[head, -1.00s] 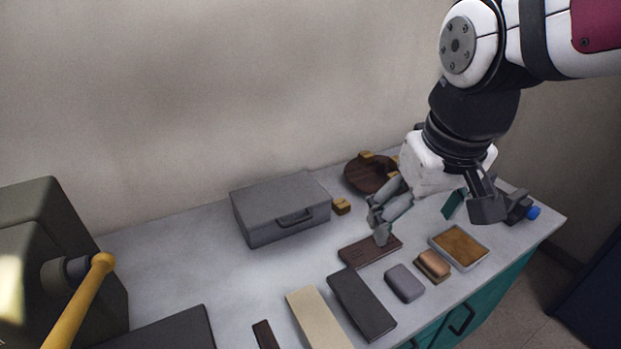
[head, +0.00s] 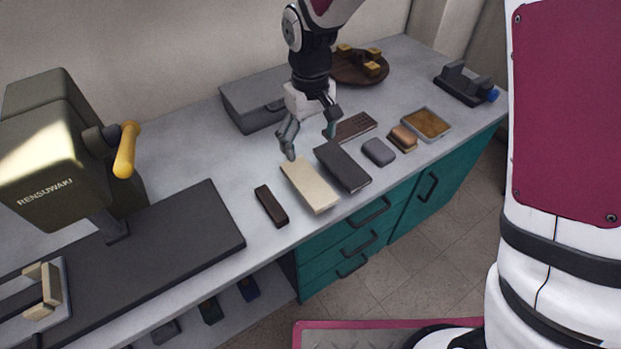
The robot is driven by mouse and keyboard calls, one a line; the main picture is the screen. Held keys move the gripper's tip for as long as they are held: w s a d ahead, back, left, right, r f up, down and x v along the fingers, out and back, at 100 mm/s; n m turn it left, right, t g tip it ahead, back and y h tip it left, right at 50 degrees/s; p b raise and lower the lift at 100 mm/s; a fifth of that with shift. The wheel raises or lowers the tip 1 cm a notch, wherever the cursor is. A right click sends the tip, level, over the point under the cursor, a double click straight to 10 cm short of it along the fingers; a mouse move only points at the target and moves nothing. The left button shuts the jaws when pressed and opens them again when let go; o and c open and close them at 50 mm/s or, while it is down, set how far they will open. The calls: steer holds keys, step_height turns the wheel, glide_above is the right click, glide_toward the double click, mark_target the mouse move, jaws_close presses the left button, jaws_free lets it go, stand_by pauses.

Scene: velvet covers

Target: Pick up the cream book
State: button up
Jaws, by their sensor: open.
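The cream book (head: 310,186) lies flat on the grey counter near its front edge, in the middle of the head view. My gripper (head: 310,146) is above the far end of the cream book and the dark grey book beside it. Its two fingers are spread apart and point down, with nothing between them. The left finger is close to the far end of the cream book; I cannot tell whether it touches.
The dark grey book (head: 342,167) lies just right of the cream book, and a dark brown block (head: 271,206) lies to its left. A grey case (head: 247,108) stands behind. A large machine (head: 55,150) with a yellow handle stands at left. Bare counter (head: 190,160) lies between.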

glide_above(308, 181)
steer(key=f, duration=0.7)
steer(key=shift+d+f, duration=0.25)
steer(key=shift+f, duration=0.1)
steer(key=shift+a+f+p, duration=0.15)
steer(key=shift+f+p, duration=0.15)
steer(key=shift+f, duration=1.05)
steer(key=shift+a+f+p, duration=0.1)
steer(key=shift+f+p, duration=0.15)
steer(key=shift+f, duration=1.1)
steer(key=c, duration=1.3)
